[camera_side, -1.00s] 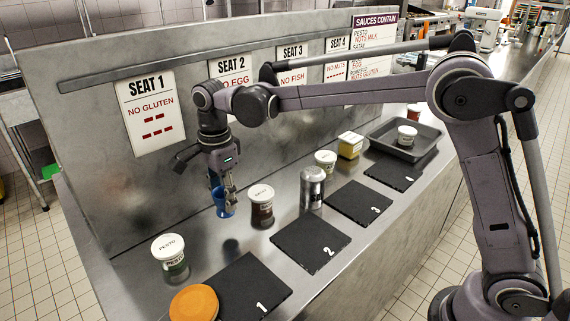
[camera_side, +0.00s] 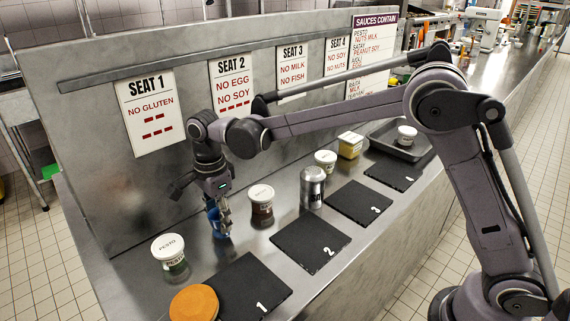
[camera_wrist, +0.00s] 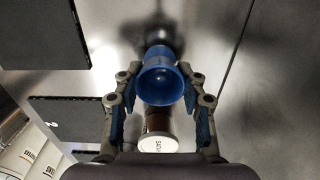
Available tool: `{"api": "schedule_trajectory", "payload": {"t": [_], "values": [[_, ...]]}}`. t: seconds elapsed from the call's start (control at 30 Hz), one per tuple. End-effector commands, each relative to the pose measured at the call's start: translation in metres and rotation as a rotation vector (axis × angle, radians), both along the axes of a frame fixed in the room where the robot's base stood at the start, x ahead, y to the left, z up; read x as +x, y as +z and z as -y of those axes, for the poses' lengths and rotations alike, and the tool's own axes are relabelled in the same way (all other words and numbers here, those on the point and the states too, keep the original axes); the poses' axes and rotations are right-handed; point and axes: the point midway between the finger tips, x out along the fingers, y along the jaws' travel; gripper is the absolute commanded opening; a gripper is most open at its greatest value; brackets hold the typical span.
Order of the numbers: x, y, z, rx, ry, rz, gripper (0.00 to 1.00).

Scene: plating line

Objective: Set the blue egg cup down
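The blue egg cup (camera_wrist: 162,83) is upright between the two fingers of my gripper (camera_wrist: 160,75) in the wrist view, its open mouth towards the camera. Both fingertips are against its sides. In the side view my gripper (camera_side: 219,212) points down, with the cup (camera_side: 221,228) low at the steel counter, left of the brown jar. The fingers hide part of the cup there. Its dark shadow lies close by its base; I cannot tell whether the base touches the counter.
The brown jar with a white lid (camera_side: 261,208) stands close on the right. Black mats (camera_side: 310,243) line the counter edge. The upright seat-sign panel (camera_side: 110,190) stands behind.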

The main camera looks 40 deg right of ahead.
Motion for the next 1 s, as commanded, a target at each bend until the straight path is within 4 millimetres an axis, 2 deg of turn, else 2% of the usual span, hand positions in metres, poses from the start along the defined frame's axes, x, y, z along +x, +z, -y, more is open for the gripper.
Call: {"api": "schedule_trajectory", "payload": {"t": [0.03, 0.07, 0.1, 0.4, 0.53, 0.67, 1.0], "values": [[0.000, 0.000, 0.000, 0.000, 0.000, 0.000, 0.52], [0.000, 0.000, 0.000, 0.000, 0.000, 0.000, 0.61], [0.000, 0.000, 0.000, 0.000, 0.000, 0.000, 0.64], [0.000, 0.001, 0.000, 0.000, 0.000, 0.000, 0.64], [0.000, 0.009, 0.000, 0.000, 0.000, 0.000, 0.64], [0.000, 0.028, 0.000, 0.000, 0.000, 0.000, 0.64], [-0.001, 0.091, 0.000, 0.000, 0.000, 0.000, 0.64]]}}
